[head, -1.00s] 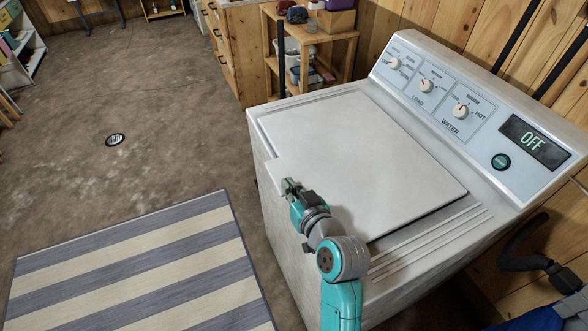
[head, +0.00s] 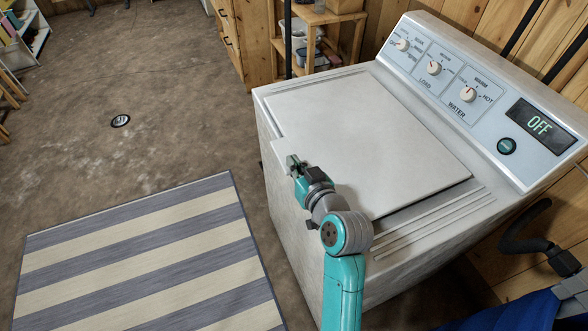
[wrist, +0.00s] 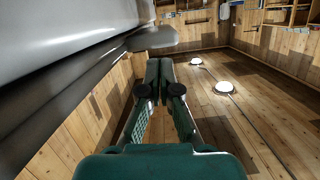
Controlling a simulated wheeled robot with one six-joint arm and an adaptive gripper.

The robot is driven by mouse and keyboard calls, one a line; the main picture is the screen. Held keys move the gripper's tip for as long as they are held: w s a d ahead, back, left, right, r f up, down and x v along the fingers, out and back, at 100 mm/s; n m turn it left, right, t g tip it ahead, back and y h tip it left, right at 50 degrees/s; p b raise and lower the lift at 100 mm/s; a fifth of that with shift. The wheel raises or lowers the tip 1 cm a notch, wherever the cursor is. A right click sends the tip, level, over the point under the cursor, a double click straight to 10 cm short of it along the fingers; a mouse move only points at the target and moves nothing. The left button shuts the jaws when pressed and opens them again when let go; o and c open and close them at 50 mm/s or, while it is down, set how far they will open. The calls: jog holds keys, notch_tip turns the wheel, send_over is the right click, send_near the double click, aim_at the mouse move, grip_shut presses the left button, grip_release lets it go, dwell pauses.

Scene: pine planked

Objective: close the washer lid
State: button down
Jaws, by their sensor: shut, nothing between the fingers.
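The washer (head: 300,240) stands at the right with its sloped control panel at the back. Its white lid (head: 380,140) lies down, flat or nearly flat, over the top opening. A dark line shows along the lid's right-hand edge; I cannot tell whether it is a gap or a shadow. My gripper (head: 292,161) is shut and empty at the lid's front edge, its tip near the notch there. Whether it touches the lid is unclear. In the wrist view my gripper (wrist: 166,64) has its fingers together, with a grey-white surface at upper left.
The panel has several knobs and a display (head: 540,125) reading OFF. A striped rug (head: 150,260) lies on the floor left of the washer. A wooden shelf (head: 310,45) stands behind it. The floor at left is mostly clear, with a small round drain (head: 120,121).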

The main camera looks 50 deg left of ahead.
jog(key=s+d+r, duration=0.3)
jog(key=d+r, duration=0.2)
jog(key=d, duration=0.4)
jog(key=shift+s+d, duration=0.1)
jog(key=shift+d, duration=0.05)
